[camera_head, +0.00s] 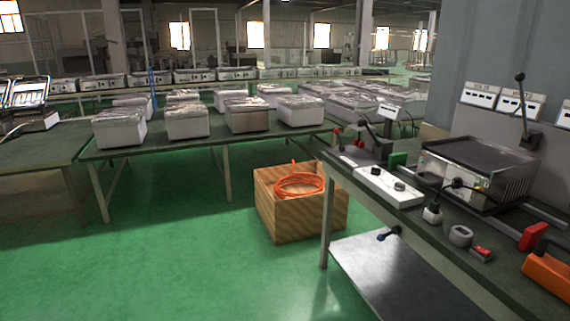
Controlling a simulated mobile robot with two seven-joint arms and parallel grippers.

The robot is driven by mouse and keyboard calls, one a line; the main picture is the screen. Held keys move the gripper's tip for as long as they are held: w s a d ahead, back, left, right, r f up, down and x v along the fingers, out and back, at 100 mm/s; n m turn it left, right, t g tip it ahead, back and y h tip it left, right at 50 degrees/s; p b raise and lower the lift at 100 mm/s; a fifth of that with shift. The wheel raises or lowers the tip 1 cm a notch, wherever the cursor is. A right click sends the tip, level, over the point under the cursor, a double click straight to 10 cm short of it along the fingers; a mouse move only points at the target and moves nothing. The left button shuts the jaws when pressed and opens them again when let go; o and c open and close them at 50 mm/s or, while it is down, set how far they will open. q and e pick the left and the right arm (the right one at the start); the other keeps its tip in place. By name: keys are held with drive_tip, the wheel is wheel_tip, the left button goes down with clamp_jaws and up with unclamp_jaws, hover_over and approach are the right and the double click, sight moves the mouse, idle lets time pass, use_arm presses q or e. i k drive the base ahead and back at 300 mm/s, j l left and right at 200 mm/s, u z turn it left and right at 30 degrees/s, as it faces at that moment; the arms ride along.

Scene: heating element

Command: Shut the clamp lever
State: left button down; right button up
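A black lever (523,105) with a round knob stands nearly upright on a mount at the back of the right-hand workbench, behind a metal heating unit (478,168). A second black clamp-like device (372,140) with an angled arm and a red tip sits at the bench's far left end. I cannot tell for sure which of the two is the clamp lever. Neither of my grippers shows in the head view, so nothing is seen touching either lever.
The workbench (480,268) also holds a white control box (388,187), a black plug (433,213), and red and orange tools (548,277) near its front. A wooden crate (290,217) with orange cable stands left of it.

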sight(338, 137)
drive_tip(key=i+u, duration=0.2)
drive_tip(key=i, duration=0.95)
drive_tip(key=i+j+z, duration=0.2)
drive_tip(key=i, duration=0.3)
drive_tip(key=i+z, duration=0.25)
drive_tip(key=i, duration=0.3)
drive_tip(key=i+j+z, duration=0.15)
drive_tip(key=z, duration=0.25)
drive_tip(key=i+j+z, duration=0.55)
drive_tip(key=z, duration=0.2)
drive_tip(key=i+j+z, duration=0.2)
drive_tip(key=j+z, duration=0.2)
drive_tip(key=i+j+z, duration=0.2)
drive_tip(key=j+z, duration=0.2)
drive_tip(key=j, duration=0.25)
